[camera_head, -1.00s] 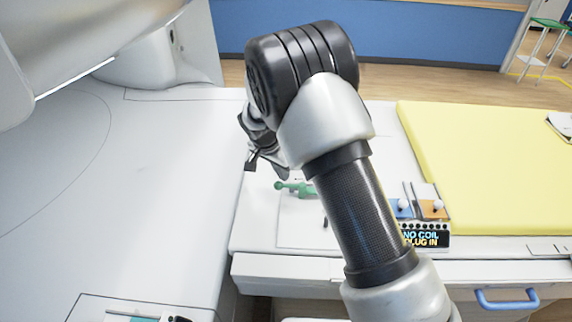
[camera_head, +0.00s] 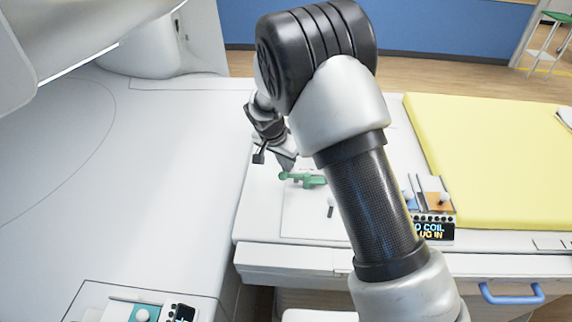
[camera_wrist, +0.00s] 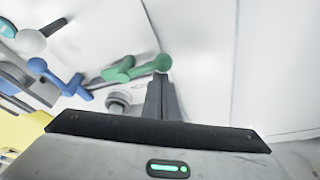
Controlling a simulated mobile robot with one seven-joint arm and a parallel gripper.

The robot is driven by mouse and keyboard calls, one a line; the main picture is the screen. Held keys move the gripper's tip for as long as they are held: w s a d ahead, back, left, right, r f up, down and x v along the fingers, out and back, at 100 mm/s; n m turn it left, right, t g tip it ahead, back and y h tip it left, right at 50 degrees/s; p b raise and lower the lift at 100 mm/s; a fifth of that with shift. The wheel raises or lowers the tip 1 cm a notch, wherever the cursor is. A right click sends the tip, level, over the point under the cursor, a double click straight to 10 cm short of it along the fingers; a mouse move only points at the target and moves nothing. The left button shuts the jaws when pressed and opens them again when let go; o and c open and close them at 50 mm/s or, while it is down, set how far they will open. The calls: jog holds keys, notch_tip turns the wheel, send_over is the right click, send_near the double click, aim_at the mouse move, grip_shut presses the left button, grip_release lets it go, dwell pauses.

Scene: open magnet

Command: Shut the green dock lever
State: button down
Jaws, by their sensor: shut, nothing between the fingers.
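The green dock lever (camera_head: 303,178) lies on the white table top, with its round knob at the left end in the head view. Its right part is hidden behind my arm. In the wrist view the green lever (camera_wrist: 137,69) shows whole, its knob right by my fingertips. My gripper (camera_head: 287,163) is shut and empty, pointing down just above and behind the lever near its knob. In the wrist view my gripper's closed fingers (camera_wrist: 161,80) reach the knob's lower edge; I cannot tell whether they touch it.
A blue lever (camera_wrist: 62,78) and a white-knobbed lever (camera_wrist: 35,40) stand to the left in the wrist view. A dark display (camera_head: 433,228) and a yellow pad (camera_head: 490,165) lie right of my arm.

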jog(key=shift+s+f, duration=0.1)
jog(key=s+n+b, duration=0.1)
jog(key=s+n+y+b, duration=0.1)
jog(key=n, duration=0.1)
jog(key=shift+n+b, duration=0.3)
jog(key=shift+b, duration=0.05)
jog(key=s+n, duration=0.1)
jog(key=n, duration=0.1)
jog(key=s+d+n+y, duration=0.1)
jog(key=n, duration=0.1)
jog(key=shift+s+y, duration=0.15)
jog(key=shift+y, duration=0.15)
jog(key=n+p, duration=0.1)
jog(key=s+d+n, duration=0.1)
jog(key=n+y+p, duration=0.1)
jog(key=n, duration=0.1)
jog(key=shift+s+d+r+p, duration=0.25)
jog(key=shift+s+p, duration=0.05)
jog(key=shift+p, duration=0.05)
jog(key=n, duration=0.1)
jog(key=d+n+y+p, duration=0.1)
jog(key=shift+s+f+n+g, duration=0.1)
jog(key=shift+s+n+g, duration=0.2)
jog(key=shift+s+g, duration=0.1)
jog(key=shift+s+d+f+p, duration=0.1)
jog(key=shift+s+d+p, duration=0.15)
jog(key=shift+d+p, duration=0.35)
jog(key=shift+d, duration=0.2)
